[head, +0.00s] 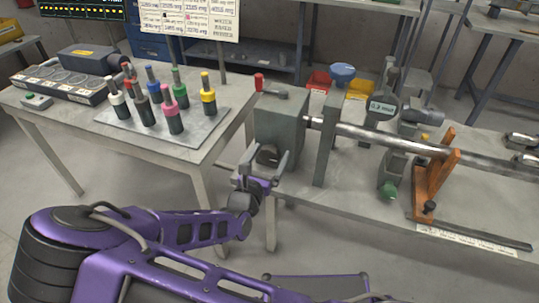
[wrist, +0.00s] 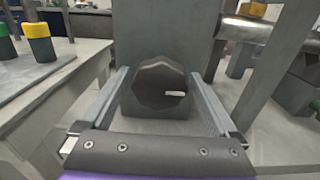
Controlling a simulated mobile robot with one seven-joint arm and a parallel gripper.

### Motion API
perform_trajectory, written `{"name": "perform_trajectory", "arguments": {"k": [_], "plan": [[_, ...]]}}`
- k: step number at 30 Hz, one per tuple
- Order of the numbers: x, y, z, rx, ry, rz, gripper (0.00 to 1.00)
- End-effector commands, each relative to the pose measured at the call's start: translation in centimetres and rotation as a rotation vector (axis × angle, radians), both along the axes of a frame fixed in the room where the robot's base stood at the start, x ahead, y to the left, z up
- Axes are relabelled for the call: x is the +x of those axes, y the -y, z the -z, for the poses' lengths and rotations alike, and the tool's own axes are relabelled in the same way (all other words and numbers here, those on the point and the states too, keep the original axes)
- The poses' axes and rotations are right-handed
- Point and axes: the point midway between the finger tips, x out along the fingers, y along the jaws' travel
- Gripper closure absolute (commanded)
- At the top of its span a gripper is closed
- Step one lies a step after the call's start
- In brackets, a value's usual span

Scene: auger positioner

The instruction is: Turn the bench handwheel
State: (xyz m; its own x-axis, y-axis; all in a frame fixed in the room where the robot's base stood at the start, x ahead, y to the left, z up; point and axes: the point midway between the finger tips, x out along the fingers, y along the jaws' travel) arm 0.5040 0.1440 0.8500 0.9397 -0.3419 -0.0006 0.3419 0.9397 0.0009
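The handwheel is a dark, eight-sided knob (wrist: 158,86) with a short white mark right of its centre. It sits on the front face of a grey block, and in the head view the knob (head: 266,154) is partly hidden by my gripper. My gripper (head: 265,161) is in front of that block. In the wrist view its two grey fingers are spread wide, one on each side of the knob. A narrow gap seems to show on both sides. Whether the fingertips reach past the knob's face is hard to tell.
The grey block (head: 281,120) carries a long metal shaft (head: 375,137) on the right bench. A red-topped lever (head: 260,83) is above it. An orange bracket (head: 435,178) stands farther right. The left table (head: 200,155) holds several coloured-cap bottles.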

Motion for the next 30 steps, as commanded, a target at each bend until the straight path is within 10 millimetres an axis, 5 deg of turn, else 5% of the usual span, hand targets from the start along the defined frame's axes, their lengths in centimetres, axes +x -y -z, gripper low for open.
{"name": "perform_trajectory", "arguments": {"k": [1, 12, 30], "plan": [[-0.02, -0.02, 0.0, 0.0, 0.0, 0.0, 0.16], [-0.04, -0.01, 0.0, 0.0, 0.0, 0.0, 0.81], [0.03, 0.07, -0.21, 0.222, 0.08, 0.003, 0.81]]}}
